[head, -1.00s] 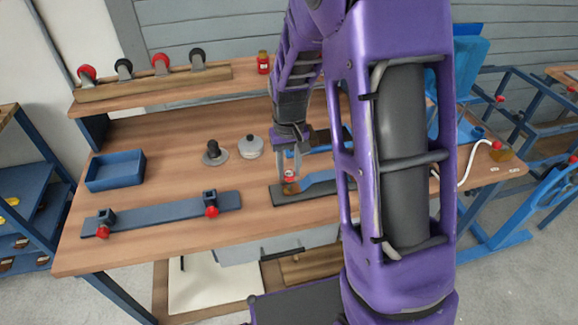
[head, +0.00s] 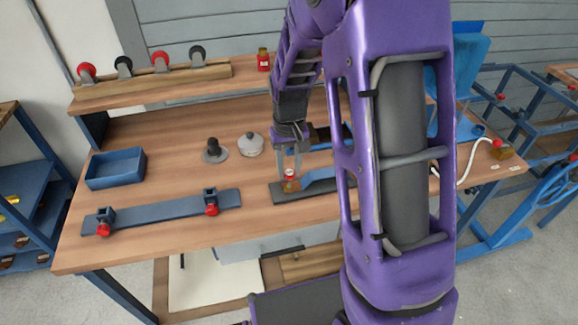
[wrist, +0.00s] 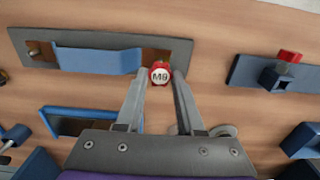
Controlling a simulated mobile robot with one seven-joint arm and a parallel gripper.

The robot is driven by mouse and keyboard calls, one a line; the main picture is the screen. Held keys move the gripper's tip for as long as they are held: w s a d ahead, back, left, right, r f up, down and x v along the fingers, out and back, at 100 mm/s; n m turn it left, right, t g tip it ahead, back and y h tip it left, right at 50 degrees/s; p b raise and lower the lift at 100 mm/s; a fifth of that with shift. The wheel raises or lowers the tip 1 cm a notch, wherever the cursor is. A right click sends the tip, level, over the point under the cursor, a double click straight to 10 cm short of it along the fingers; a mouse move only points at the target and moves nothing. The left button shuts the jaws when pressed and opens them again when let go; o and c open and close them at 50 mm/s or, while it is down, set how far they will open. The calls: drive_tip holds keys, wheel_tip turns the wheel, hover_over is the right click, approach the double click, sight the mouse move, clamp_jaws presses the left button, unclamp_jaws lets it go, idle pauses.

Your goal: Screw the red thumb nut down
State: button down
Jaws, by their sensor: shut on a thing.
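The red thumb nut (wrist: 160,75), marked "M8" on its pale top, sits between my fingertips in the wrist view. In the head view the red nut (head: 290,173) shows at the end of a dark base plate (head: 330,192) that carries a blue bridge-shaped strap (head: 318,178). My gripper (head: 289,180) points down over the plate's left end and is shut on the nut. The strap (wrist: 98,60) lies just left of the nut in the wrist view. The nut's underside and any thread below it are hidden.
A blue-grey bar with red-knobbed clamps (head: 160,213) lies left on the bench. A shelf with several casters (head: 150,83) runs along the back.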

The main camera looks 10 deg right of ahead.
drive_tip(key=shift+f, duration=0.1)
drive_tip(key=shift+f+b, duration=0.5)
drive_tip(key=shift+f, duration=0.1)
drive_tip(key=shift+f+b, duration=0.5)
drive_tip(key=shift+f, duration=0.3)
idle(1.8)
